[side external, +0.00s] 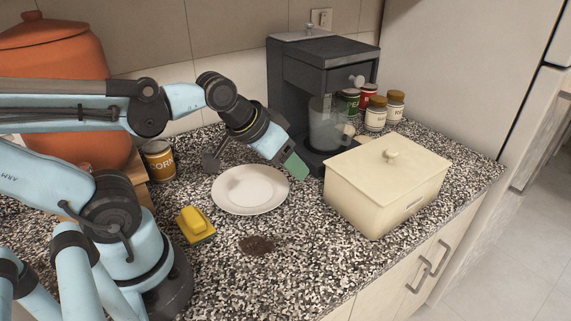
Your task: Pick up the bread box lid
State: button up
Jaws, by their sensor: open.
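The bread box (375,208) is a cream rectangular box on the right part of the counter. Its flat cream lid (405,172) lies on top, with a small round knob (391,155) near the middle. My gripper (290,163) is open, left of the bread box and above the counter, near the right rim of the white plate. It is apart from the lid.
A dark coffee maker (298,90) stands behind the box, with several jars (376,113) beside it. A white plate (250,188), a yellow sponge (195,224) and a brown spill (257,245) are in front. A corn can (159,160) and large orange pot (50,75) are left.

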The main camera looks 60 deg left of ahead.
jog(key=w+d+r+n+h, duration=0.35)
jog(key=w+n, duration=0.55)
jog(key=n, duration=0.3)
jog(key=r+n+t+h, duration=0.1)
jog(key=n+t+h, duration=0.35)
jog(key=n, duration=0.95)
send_over(390, 151)
jog(key=s+a, duration=0.3)
jog(key=g+h, duration=0.1)
jog(key=g, duration=0.1)
jog(key=f, duration=0.5)
jog(key=shift+w+f, duration=0.2)
jog(key=shift+f, duration=0.2)
jog(key=x, duration=0.5)
jog(key=shift+d, duration=0.1)
grip_shut()
